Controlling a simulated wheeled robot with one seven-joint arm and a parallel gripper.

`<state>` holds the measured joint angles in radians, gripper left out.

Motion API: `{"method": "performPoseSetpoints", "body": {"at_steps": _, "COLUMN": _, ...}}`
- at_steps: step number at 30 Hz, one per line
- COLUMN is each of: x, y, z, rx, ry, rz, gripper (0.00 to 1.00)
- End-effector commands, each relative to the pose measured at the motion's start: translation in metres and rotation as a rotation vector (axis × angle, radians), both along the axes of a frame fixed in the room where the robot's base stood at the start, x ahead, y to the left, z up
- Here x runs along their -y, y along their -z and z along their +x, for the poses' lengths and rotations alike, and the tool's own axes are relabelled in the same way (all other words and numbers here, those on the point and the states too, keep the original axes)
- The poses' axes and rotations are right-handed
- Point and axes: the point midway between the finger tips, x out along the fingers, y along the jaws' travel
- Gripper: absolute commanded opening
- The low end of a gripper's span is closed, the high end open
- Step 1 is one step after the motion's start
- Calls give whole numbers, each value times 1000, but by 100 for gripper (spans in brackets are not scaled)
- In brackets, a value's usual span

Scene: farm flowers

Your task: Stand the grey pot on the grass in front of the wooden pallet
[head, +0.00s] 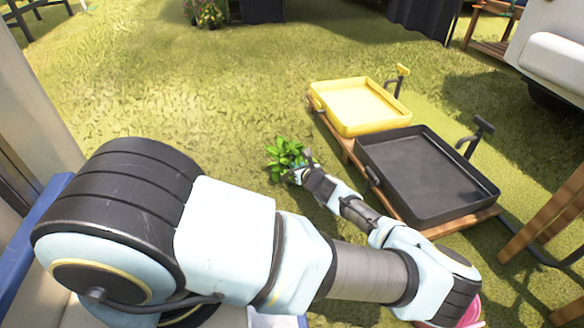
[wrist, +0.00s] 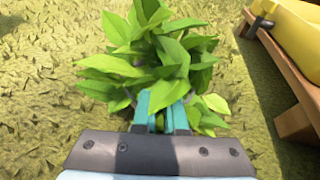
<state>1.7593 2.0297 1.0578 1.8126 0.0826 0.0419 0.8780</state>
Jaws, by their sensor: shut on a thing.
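A leafy green plant (head: 285,152) shows in the head view over the grass, left of the wooden pallet (head: 470,222). In the wrist view its leaves (wrist: 150,62) fill the top middle. The grey pot is almost wholly hidden under the leaves and behind my fingers. My gripper (head: 298,173) reaches in from the lower right; its teal fingers (wrist: 162,100) are close together among the leaves, shut on the potted plant. I cannot tell whether the pot touches the grass. The pallet's wooden edge (wrist: 297,122) is at the right in the wrist view, apart from the plant.
A yellow tray (head: 358,108) and a black tray (head: 425,172) with handles sit on the pallet. Open grass (head: 200,95) lies left of and beyond the plant. Wooden legs (head: 545,222) and a white vehicle (head: 555,55) stand at the right.

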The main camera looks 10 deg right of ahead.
Motion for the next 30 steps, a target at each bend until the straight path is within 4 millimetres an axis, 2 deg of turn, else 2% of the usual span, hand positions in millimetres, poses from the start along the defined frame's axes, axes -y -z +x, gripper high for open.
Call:
{"method": "performPoseSetpoints", "body": {"at_steps": 11, "x": 0, "y": 4, "z": 0, "rx": 1, "ry": 0, "rz": -1, "gripper": 0}}
{"method": "performPoseSetpoints", "body": {"at_steps": 12, "x": 0, "y": 3, "z": 0, "rx": 0, "ry": 0, "rz": -1, "gripper": 14}}
{"method": "performPoseSetpoints", "body": {"at_steps": 19, "x": 0, "y": 3, "z": 0, "rx": 0, "ry": 0, "rz": -1, "gripper": 39}}
{"method": "performPoseSetpoints", "body": {"at_steps": 28, "x": 1, "y": 0, "z": 0, "rx": -1, "ry": 1, "rz": -1, "gripper": 39}}
{"method": "performPoseSetpoints", "body": {"at_steps": 30, "x": 3, "y": -4, "z": -5, "rx": -2, "ry": 3, "rz": -1, "gripper": 39}}
